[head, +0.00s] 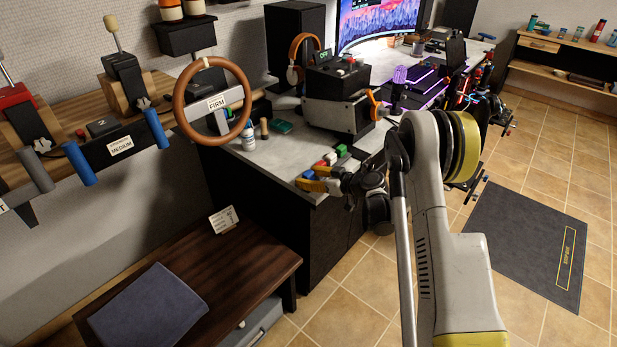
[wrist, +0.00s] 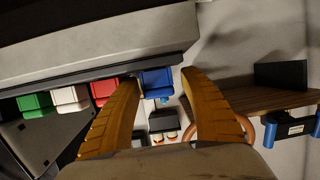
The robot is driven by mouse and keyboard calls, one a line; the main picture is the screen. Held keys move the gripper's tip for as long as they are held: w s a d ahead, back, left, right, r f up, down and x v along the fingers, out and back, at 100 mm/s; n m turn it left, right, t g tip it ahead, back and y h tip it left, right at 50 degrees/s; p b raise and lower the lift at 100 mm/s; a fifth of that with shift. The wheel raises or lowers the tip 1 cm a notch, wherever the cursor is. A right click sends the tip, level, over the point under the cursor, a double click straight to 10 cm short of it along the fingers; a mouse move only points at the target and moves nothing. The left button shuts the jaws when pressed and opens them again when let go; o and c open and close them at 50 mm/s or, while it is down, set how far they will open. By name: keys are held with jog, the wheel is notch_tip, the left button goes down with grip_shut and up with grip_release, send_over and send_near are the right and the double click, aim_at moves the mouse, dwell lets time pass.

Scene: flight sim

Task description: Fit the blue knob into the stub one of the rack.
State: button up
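The blue knob (head: 309,175) is at the near corner of the desk, at the end of a row of coloured pieces. It also shows in the wrist view (wrist: 157,82), between my two orange fingers. My gripper (head: 304,179) is open around it. In the wrist view (wrist: 160,78), the left finger is close against the knob's edge, and a gap shows on the right. Whether the left finger touches cannot be told. A dark box with small knobs on top (head: 336,78) stands farther back on the desk; whether it is the rack is unclear, and no stub one can be made out.
Red (wrist: 103,90), white (wrist: 70,98) and green (wrist: 35,104) pieces sit beside the blue knob. A small white bottle (head: 248,138) and a steering wheel (head: 187,121) are to the left. A wooden bench (head: 255,262) stands below the desk. Tiled floor at right is mostly open.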

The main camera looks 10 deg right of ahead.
jog(key=shift+d, duration=0.2)
jog(key=v, duration=1.1)
jog(key=shift+s+r, duration=0.2)
jog(key=shift+s, duration=0.2)
